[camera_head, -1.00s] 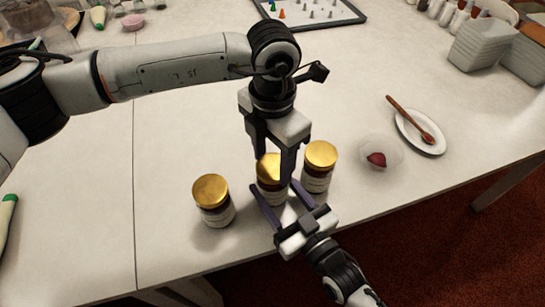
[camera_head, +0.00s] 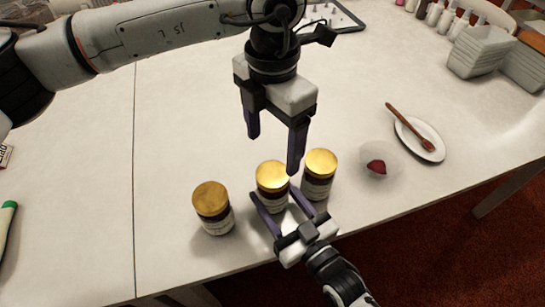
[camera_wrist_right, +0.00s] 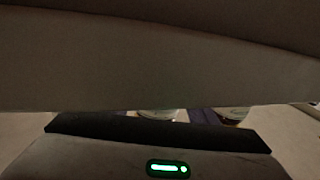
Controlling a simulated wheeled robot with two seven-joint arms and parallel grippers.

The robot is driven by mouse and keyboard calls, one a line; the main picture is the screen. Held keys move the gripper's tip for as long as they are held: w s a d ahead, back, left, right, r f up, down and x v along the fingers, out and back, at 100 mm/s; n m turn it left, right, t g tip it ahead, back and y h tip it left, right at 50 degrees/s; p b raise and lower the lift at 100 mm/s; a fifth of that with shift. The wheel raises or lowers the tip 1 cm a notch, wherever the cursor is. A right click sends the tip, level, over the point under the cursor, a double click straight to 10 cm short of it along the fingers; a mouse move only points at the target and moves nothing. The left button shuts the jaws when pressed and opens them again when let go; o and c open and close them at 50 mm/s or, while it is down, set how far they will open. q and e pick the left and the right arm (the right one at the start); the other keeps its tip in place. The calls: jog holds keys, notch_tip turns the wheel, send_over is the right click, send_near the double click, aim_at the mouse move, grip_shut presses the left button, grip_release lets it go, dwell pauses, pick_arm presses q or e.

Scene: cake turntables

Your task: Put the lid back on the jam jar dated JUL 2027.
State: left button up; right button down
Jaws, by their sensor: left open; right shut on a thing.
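Three dark jam jars with gold lids stand near the table's front edge: a left jar (camera_head: 215,217), a middle jar (camera_head: 270,195) and a right jar (camera_head: 317,184). Each has a lid on top; the middle lid (camera_head: 273,173) looks seated. The pale labels are too small to read, so I cannot tell the dates. My left gripper (camera_head: 274,153) is open and empty, above and behind the middle jar. My right gripper (camera_head: 277,200) is shut around the middle jar's body from the front. The right wrist view is mostly blocked by a large dark surface.
To the right are a clear bowl (camera_head: 391,160) with a dark red lump, and a white plate (camera_head: 432,153) with a wooden spoon (camera_head: 408,125). Stacked grey trays (camera_head: 478,52) stand at the back right. The table's middle and left are mostly clear.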

pick_arm(q)
jog(key=shift+r, duration=2.2)
pick_arm(e)
jog(key=c, duration=0.6)
grip_release()
jog(key=shift+c, duration=0.2)
jog(key=shift+s, duration=0.1)
pick_arm(q)
jog(key=shift+f, duration=0.15)
pick_arm(e)
jog(key=v, duration=1)
jog(key=shift+d, duration=0.1)
